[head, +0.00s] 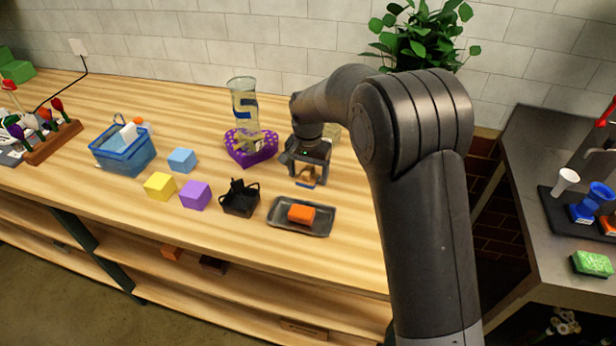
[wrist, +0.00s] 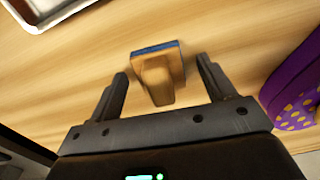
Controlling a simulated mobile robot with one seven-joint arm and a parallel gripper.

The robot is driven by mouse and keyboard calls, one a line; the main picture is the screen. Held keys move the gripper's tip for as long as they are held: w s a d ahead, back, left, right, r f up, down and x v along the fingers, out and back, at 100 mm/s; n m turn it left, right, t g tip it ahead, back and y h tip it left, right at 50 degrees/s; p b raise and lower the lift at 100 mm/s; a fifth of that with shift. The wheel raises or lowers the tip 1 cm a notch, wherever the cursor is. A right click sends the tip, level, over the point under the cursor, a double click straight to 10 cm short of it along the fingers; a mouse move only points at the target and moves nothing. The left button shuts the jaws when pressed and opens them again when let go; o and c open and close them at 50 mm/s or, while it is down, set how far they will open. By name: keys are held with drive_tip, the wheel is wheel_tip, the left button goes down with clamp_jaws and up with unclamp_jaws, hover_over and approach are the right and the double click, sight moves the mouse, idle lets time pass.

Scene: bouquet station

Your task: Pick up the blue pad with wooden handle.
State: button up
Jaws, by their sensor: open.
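The blue pad with wooden handle (wrist: 158,76) lies on the wooden table between my gripper's fingers in the wrist view. Its tan wooden handle faces the camera and a thin blue edge shows on its far side. In the head view the pad (head: 307,182) is partly hidden under my gripper. My gripper (head: 306,176) is open and points down over the pad. In the wrist view the fingers of my gripper (wrist: 162,85) stand on either side of the pad, with a gap on each side. I cannot tell how far above the table the fingertips are.
A purple spotted heart-shaped box (head: 262,158) stands close to the left, with a glass vase (head: 243,95) by it. A metal tray (head: 322,225) holding an orange block (head: 301,214) lies in front. A black basket (head: 240,200) and colored blocks are farther left.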

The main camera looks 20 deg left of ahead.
drive_tip(key=c, duration=1)
drive_tip(key=shift+c, duration=0.2)
drive_tip(key=shift+r, duration=0.1)
